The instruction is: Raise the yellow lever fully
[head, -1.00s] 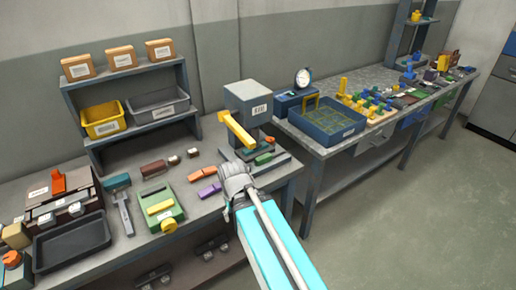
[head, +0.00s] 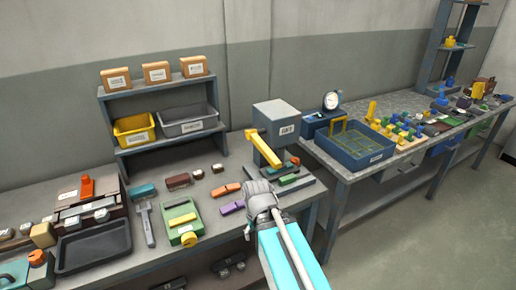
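The yellow lever (head: 264,150) is a thick bar on the front left of a grey press-like machine (head: 276,116) with a white label. It slants from an upper-left end down to the right. My gripper (head: 260,193) is in front of the machine's base and below the lever in the picture. It appears apart from the lever. I see it from behind, so its fingertips are hidden and I cannot tell whether they are open or shut.
Orange and purple blocks (head: 232,207) lie left of my gripper. A green block (head: 288,180) is at the machine's base. A green device (head: 182,221) and black tray (head: 93,247) stand further left. A blue crate (head: 355,145) is on the right bench.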

